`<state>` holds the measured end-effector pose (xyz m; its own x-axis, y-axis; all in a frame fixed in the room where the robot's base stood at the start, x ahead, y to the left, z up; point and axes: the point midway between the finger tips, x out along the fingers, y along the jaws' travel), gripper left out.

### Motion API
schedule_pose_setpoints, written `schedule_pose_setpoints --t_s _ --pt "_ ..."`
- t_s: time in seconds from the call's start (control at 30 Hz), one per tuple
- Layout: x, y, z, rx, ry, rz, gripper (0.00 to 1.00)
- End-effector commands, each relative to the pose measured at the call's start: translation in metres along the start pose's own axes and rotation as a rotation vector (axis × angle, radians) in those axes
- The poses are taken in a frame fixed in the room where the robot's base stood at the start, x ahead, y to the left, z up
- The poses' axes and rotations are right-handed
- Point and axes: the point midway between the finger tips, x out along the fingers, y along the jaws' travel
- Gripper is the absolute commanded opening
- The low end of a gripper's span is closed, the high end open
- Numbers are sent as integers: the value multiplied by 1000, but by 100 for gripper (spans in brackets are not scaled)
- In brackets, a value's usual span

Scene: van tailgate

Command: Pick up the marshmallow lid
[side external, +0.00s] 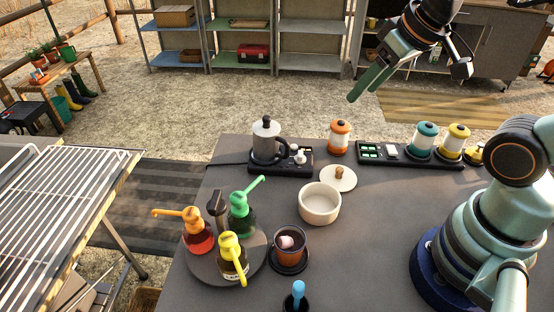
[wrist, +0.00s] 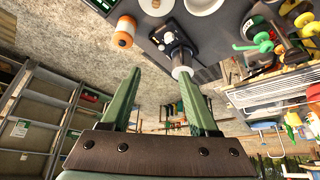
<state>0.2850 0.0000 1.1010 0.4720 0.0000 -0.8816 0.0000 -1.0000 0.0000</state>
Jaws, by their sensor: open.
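The lid (side external: 338,178) is a round cream disc with a wooden knob. It lies on the dark counter, behind and slightly right of an open cream bowl (side external: 319,203). In the wrist view the lid (wrist: 157,7) is cut off by the top edge, with the bowl (wrist: 200,4) to its right. My gripper (side external: 364,90) is high above the counter's back edge, well apart from the lid. Its green fingers are spread and empty in the wrist view (wrist: 160,74). A brown cup (side external: 289,245) holds a pinkish marshmallow-like piece.
A moka pot (side external: 266,140) stands on a small black unit left of the lid. An orange-topped jar (side external: 339,137) stands behind the lid. More jars (side external: 422,140) line the back right. A round tray (side external: 208,266) holds pump bottles. Counter right of the bowl is clear.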

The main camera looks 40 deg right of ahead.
Motion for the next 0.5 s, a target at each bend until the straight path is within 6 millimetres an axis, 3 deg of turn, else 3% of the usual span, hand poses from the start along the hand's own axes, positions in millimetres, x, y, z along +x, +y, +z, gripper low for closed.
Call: schedule_pose_setpoints --t_s 0.27,0.5 --pt "5 1 0 -66 -24 0 61" --pt "37 5 1 -514 -172 -40 61"
